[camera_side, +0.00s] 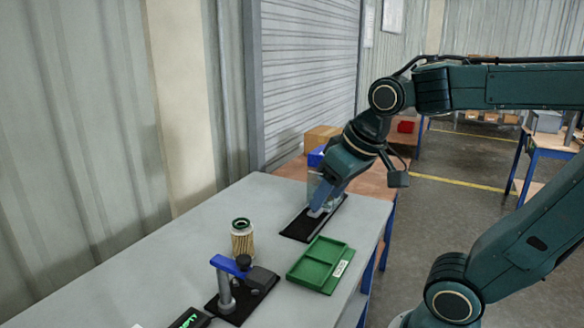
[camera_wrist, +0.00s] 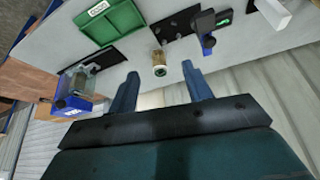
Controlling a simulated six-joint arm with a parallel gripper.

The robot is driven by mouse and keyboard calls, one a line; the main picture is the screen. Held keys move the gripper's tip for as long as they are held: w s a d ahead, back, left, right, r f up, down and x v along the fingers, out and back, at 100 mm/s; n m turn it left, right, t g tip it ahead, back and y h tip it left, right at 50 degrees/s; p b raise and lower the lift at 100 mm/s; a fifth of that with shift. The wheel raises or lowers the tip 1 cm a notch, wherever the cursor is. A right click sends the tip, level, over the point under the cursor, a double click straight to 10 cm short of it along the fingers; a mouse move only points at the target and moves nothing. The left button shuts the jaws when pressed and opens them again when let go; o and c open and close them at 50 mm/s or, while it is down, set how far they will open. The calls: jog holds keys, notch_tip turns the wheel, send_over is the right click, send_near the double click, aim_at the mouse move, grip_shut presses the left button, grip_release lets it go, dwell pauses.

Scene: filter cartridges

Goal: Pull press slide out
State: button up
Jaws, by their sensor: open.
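A press-like station stands on a black base plate (camera_side: 298,228) at the far end of the grey bench. It has a blue block (camera_side: 316,158) and a clear housing, partly hidden behind my gripper in the side view. In the wrist view its blue block (camera_wrist: 76,103) and clear housing (camera_wrist: 76,78) lie left of my fingers. I cannot make out which part is the slide. My gripper (camera_wrist: 161,85) is open with nothing between its fingers. In the side view my gripper (camera_side: 318,200) overlaps the station; contact cannot be told.
A pleated filter cartridge (camera_side: 241,240) with green ends stands upright on the bench. A green divided tray (camera_side: 306,271) lies near the front edge. A fixture with a blue arm (camera_side: 228,266) and a dark display box (camera_side: 188,319) stand nearer. Corrugated wall runs behind.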

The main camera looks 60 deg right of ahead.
jog(key=w+d+f+m+g+h, duration=0.2)
jog(key=w+d+m, duration=0.4)
jog(key=w+d, duration=0.75)
jog(key=w+d+f+m, duration=0.2)
jog(key=d+f, duration=0.3)
jog(key=d, duration=0.4)
jog(key=w+d+f+m+g+h, duration=0.1)
jog(key=d+f, duration=0.4)
jog(key=d, duration=0.5)
jog(key=shift+w+f+m+g, duration=0.3)
jog(key=shift+w+m, duration=0.15)
jog(key=shift+m, duration=0.75)
jog(key=shift+f, duration=0.15)
jog(key=x, duration=1.3)
jog(key=shift+d+f, duration=0.15)
jog(key=shift+d, duration=0.1)
